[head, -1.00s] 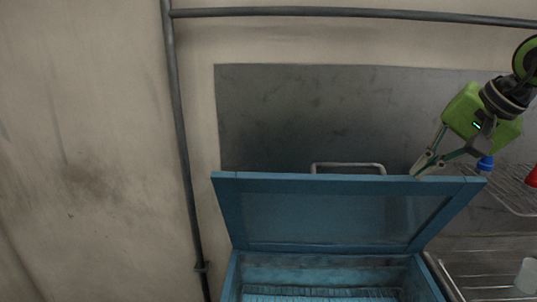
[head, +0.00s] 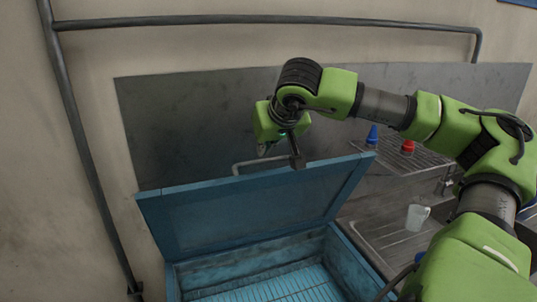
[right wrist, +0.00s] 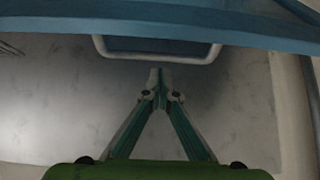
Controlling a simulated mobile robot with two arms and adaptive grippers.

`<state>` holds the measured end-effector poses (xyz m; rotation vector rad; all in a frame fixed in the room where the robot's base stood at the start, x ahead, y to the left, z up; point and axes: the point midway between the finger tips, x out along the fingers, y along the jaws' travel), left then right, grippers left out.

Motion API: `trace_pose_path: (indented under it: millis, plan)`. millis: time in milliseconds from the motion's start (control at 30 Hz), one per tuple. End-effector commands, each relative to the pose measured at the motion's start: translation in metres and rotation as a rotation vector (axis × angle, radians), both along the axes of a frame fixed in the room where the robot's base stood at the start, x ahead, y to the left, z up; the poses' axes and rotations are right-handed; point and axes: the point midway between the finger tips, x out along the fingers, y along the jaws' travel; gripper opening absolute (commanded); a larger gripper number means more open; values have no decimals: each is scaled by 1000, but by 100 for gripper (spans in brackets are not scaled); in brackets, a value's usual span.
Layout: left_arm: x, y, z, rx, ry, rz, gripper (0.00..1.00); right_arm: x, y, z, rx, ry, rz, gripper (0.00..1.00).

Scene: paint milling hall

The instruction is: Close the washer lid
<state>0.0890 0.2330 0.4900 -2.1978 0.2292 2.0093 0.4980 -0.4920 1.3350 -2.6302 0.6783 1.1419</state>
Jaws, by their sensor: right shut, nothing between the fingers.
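The washer is a blue box with its lid (head: 250,207) raised, tilted up along the back; the open tub (head: 270,275) shows below it. A pale bar handle (head: 236,167) sticks out behind the lid's top edge. My right gripper (head: 293,158) is shut and empty, at the lid's top edge just right of the handle in the head view. In the right wrist view the closed fingertips (right wrist: 160,78) point at the middle of the handle (right wrist: 158,60), with the lid's blue edge (right wrist: 200,20) beyond. Contact cannot be told. My left gripper is out of view.
A grey metal panel (head: 190,120) covers the wall behind the lid. To the right are a wire rack (head: 405,160) with a blue bottle (head: 372,136) and a red one (head: 407,147), and a steel drainboard (head: 385,235) with a white cup (head: 417,217). A pipe (head: 75,150) runs down the left wall.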

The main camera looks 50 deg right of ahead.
Motion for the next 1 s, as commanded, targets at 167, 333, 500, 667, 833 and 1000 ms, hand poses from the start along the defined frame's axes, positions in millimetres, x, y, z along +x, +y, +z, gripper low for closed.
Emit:
trace_pose_path:
  millis: [167, 333, 500, 667, 833, 1000]
  plan:
    - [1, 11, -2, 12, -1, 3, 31, -8, 5, -9, 5, -5, 2, 0]
    - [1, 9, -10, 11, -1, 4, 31, -19, 12, -16, 4, -5, 3, 0]
    - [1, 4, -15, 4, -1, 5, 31, -27, 15, -19, 3, -3, 1, 0]
    - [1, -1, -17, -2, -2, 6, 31, -30, 17, -19, 1, -2, 0, 0]
    - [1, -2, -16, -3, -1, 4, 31, -30, 17, -19, 1, 0, -1, 0]
    - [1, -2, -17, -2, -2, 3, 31, -30, 17, -19, 0, -1, -1, 0]
